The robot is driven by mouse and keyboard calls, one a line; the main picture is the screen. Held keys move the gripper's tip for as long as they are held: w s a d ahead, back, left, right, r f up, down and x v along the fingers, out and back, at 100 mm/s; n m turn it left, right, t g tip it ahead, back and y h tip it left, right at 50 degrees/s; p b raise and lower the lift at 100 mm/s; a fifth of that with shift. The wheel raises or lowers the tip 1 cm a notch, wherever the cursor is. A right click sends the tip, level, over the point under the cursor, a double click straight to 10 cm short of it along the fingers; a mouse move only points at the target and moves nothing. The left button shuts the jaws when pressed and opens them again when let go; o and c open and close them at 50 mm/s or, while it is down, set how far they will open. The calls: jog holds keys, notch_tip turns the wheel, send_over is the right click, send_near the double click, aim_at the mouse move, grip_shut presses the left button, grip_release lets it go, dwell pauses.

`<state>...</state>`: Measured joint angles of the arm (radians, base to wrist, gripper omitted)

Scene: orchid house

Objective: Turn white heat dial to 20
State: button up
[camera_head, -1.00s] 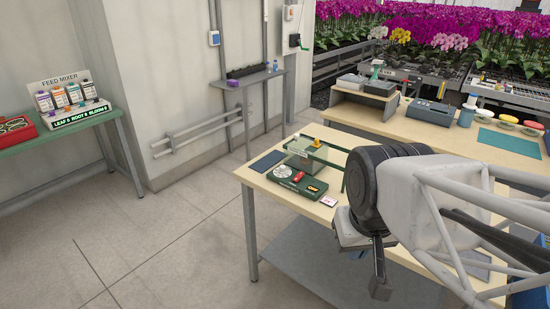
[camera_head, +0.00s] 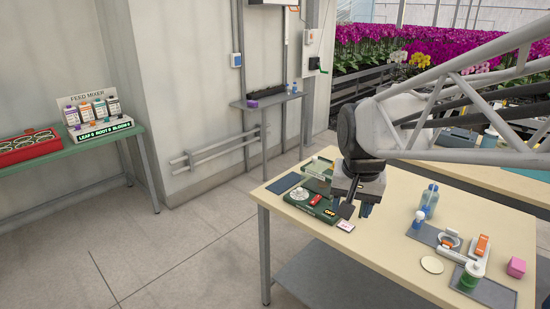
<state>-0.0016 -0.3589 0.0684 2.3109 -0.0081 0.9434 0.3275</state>
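A white round dial (camera_head: 299,195) with dark markings sits on the left part of a flat green control panel (camera_head: 305,208) at the left end of the table; its reading is too small to make out. A red knob or switch (camera_head: 316,200) and a dark label with orange lettering (camera_head: 326,212) are on the same panel. My gripper (camera_head: 356,210) hangs pointing down just right of the panel, apart from the dial. Its two fingers look spread with a gap, and nothing shows between them.
A green-framed clear box (camera_head: 318,168) stands behind the panel, partly hidden by my arm. A dark flat pad (camera_head: 284,183) lies left. A small card (camera_head: 345,226) lies near the gripper. Bottles and a grey tray (camera_head: 484,291) occupy the table's right side. The middle front is clear.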

jog(key=w+m, duration=0.3)
jog(key=w, duration=1.1)
jog(key=m+g, duration=0.2)
jog(key=m, duration=0.6)
send_over(300, 189)
notch_tip(300, 189, down, 22)
jog(key=shift+r, duration=0.25)
jog(key=shift+f, duration=3.9)
